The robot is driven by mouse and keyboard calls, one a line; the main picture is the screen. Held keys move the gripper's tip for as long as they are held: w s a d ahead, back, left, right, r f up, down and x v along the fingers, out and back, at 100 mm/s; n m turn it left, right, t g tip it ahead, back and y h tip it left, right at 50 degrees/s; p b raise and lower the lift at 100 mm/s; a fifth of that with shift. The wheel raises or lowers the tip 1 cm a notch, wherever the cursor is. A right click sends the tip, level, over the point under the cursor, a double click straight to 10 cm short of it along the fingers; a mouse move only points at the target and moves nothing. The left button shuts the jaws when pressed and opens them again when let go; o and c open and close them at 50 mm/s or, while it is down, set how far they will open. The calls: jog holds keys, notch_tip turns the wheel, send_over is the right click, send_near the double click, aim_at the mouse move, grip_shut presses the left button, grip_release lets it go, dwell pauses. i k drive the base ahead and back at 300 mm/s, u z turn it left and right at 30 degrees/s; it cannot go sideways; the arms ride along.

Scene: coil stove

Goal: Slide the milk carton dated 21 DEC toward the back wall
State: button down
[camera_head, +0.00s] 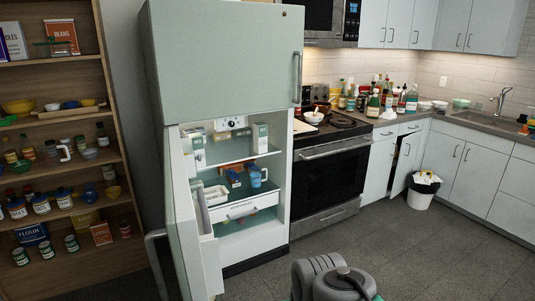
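The fridge's lower compartment (238,225) stands open, with its door (188,230) swung out to the left. On the upper shelf, a green-and-white carton (261,138) stands upright at the right. Another pale carton (196,146) stands at the left of that shelf. Any dates on them are too small to read, so I cannot tell which is dated 21 DEC. A rounded grey part of my own arm shows at the bottom centre, well in front of the fridge. My gripper is not in view.
A blue mug (256,177) and a white bin (214,196) sit on the lower shelf. A crowded wooden shelf unit (55,160) stands left. A stove (330,172) is right of the fridge. The grey floor (420,255) is clear at front right.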

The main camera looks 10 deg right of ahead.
aim_at(260, 129)
jog(key=z, duration=0.55)
jog(key=i, duration=2.25)
jog(key=u, duration=1.05)
jog(key=i, duration=0.85)
jog(key=u, duration=0.6)
